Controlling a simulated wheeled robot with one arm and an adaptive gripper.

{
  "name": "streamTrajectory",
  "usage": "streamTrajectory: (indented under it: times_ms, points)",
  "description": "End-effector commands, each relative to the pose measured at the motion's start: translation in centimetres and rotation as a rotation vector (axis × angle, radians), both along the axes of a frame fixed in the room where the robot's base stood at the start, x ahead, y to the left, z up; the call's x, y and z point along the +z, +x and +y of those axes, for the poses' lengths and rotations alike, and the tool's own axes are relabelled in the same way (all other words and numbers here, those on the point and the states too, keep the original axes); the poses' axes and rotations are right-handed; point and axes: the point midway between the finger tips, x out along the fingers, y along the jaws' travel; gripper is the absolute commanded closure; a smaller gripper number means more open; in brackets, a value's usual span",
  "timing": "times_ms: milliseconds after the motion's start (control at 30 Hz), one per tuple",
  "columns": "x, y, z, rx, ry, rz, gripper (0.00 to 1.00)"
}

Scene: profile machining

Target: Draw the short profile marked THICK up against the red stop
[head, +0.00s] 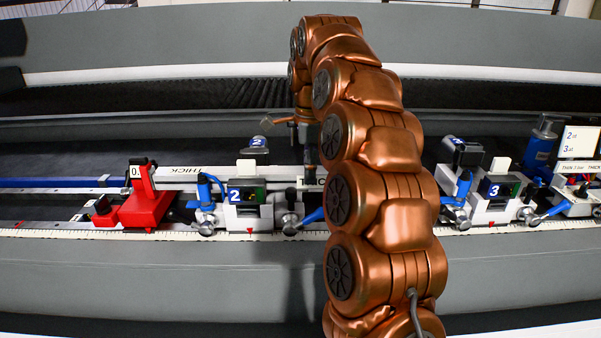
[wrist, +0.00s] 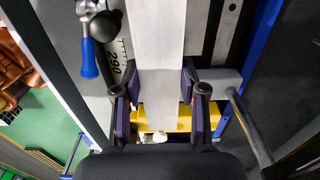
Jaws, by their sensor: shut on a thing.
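The red stop (head: 147,205), labelled 0, stands on the rail at the left in the head view. A pale profile marked THICK (head: 225,173) runs from just right of the stop's upper part to behind my arm. Whether its left end touches the stop cannot be told. My gripper (head: 309,158) is partly hidden by my copper arm, at the profile's right part. In the wrist view, my gripper (wrist: 162,88) has a finger on each side of a pale flat profile (wrist: 160,45) and is shut on it.
Clamp unit 2 (head: 247,208) stands in front of the profile, with blue-handled levers. Clamp unit 3 (head: 494,203) stands to the right of my arm. A scale rail (head: 270,237) runs along the front. A blue bar (head: 50,183) lies at the left.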

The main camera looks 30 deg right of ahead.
Motion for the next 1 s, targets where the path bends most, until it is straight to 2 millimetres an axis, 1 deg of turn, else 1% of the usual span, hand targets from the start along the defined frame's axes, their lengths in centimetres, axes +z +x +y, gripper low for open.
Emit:
streamTrajectory:
  times_ms: [367, 400, 667, 1000]
  points:
    - [-0.09, 0.19, 0.42, 0.001, 0.002, 0.001, 1.00]
    - [-0.09, 0.20, 0.43, 0.001, 0.001, 0.000, 0.57]
    - [-0.04, 0.18, 0.35, 0.001, 0.000, 0.000, 0.30]
    - [-0.03, 0.11, 0.18, 0.000, -0.001, 0.000, 0.30]
